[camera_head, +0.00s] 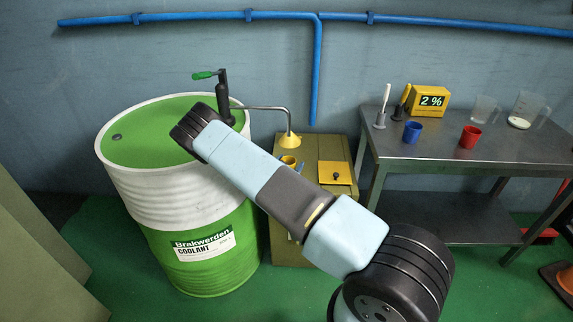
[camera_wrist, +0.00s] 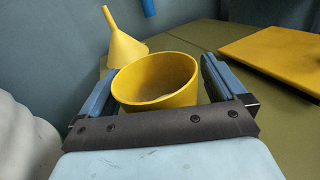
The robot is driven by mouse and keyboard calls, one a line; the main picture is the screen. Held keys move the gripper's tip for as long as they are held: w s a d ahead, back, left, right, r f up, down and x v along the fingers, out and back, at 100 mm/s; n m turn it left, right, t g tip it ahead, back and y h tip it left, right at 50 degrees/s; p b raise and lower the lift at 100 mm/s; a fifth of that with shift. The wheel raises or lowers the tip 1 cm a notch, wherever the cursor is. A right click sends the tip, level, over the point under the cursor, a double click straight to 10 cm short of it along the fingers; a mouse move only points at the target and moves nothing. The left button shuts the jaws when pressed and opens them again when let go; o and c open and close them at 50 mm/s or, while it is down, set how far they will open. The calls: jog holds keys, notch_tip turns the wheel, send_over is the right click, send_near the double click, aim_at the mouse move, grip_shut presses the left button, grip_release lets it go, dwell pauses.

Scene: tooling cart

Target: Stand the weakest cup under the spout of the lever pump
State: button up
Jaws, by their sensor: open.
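A yellow cup (camera_wrist: 155,80) stands upright between the two blue fingers of my gripper (camera_wrist: 158,68), which is open around it. The lever pump (camera_head: 223,102) has a green handle and stands on the drum. A blue cup (camera_head: 412,132) and a red cup (camera_head: 470,137) stand on the grey bench.
A yellow plate (camera_head: 335,172) lies on the cabinet (camera_head: 313,146), right of the cup. The green and white drum (camera_head: 180,203) stands left of the cabinet.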

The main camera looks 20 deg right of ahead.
jog(key=v, duration=1.1)
jog(key=shift+s+a+r, duration=0.1)
jog(key=shift+s+a, duration=0.15)
jog(key=s+d+r+m+g, duration=0.4)
jog(key=r+m, duration=0.2)
jog(key=r, duration=0.4)
jog(key=s+d+r+m+g+y, duration=0.1)
jog(key=s+d+r+m+g, duration=0.4)
jog(key=r, duration=0.5)
jog(key=s+d+r+m+g, duration=0.2)
jog(key=s+r+m+g, duration=0.2)
jog(key=r+m, duration=0.5)
jog(key=s+a+r+m+t+y, duration=0.2)
jog(key=s+r+y, duration=0.3)
jog(key=s+r, duration=0.5)
jog(key=s+a+r+m+t+y, duration=0.2)
jog(key=s+a+r+m+y, duration=0.2)
jog(key=s+r, duration=0.7)
jog(key=s+m+y, duration=0.1)
jog(key=s, duration=0.4)
jog(key=shift+s+r+t+y, duration=0.3)
jog(key=shift+s+t, duration=0.05)
jog(key=shift+t, duration=0.05)
